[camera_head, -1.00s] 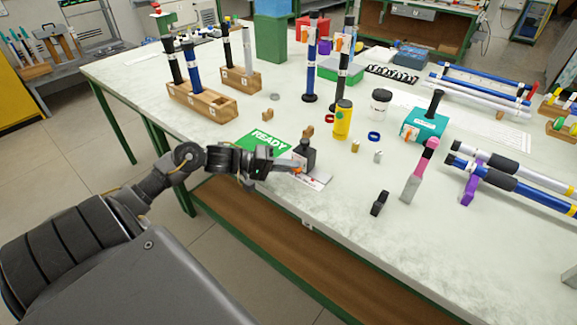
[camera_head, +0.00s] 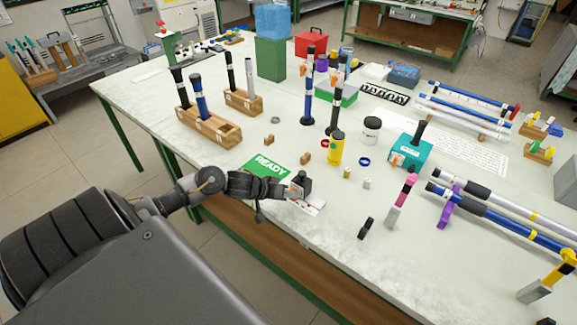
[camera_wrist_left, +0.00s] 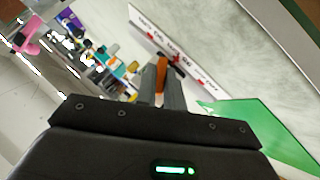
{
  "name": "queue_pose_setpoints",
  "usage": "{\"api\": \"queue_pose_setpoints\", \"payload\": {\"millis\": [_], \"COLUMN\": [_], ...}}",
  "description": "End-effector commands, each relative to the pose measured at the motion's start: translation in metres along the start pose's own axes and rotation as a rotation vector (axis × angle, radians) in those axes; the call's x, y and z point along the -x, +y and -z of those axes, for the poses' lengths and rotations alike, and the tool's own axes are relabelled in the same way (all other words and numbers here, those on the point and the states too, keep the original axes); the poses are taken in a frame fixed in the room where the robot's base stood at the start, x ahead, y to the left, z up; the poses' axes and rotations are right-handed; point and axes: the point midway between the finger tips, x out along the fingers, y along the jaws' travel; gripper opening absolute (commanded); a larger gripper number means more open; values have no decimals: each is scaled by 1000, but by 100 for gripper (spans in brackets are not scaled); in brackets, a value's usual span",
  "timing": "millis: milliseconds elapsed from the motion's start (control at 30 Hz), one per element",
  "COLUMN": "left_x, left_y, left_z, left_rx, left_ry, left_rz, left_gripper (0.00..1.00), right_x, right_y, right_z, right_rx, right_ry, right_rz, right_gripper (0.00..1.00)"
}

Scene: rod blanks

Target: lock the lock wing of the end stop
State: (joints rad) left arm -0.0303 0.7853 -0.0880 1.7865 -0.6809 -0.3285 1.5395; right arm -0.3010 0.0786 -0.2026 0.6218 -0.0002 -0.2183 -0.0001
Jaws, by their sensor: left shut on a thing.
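The end stop, a small black block (camera_head: 303,180), stands at the table's front edge beside the green READY card. My left gripper (camera_head: 288,190) reaches it from the left, low over the table edge. In the left wrist view, my left gripper's two dark fingers (camera_wrist_left: 161,86) are shut on a small orange piece (camera_wrist_left: 160,68), which appears to be the lock wing. The fingers hide much of it, so its exact angle cannot be told. The black block is hard to make out there. My right gripper is not in view.
The green READY card (camera_head: 267,166) lies behind my left gripper. A white printed card (camera_head: 312,208) lies by the block. A yellow cylinder (camera_head: 336,149), a teal box (camera_head: 409,151) and a pink-topped piece (camera_head: 402,200) stand to the right.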

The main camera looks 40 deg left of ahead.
Motion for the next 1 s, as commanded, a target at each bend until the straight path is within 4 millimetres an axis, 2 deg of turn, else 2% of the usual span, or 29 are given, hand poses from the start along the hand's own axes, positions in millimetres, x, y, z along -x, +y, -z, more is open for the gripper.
{"api": "queue_pose_setpoints", "payload": {"millis": [33,300,767,1000], "left_x": [5,1,-2,-2], "left_y": [6,6,5,5], "left_z": [3,-1,-3,-3], "left_rx": [-27,-196,-373,-401], "left_ry": [-4,-4,-3,-3], "left_rz": [29,197,374,402], "left_gripper": [0,0,0,0], "right_x": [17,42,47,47], "right_y": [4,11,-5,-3], "right_z": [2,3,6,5], "right_rx": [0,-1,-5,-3], "right_ry": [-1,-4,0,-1], "right_rz": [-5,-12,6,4], "right_gripper": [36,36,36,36]}}
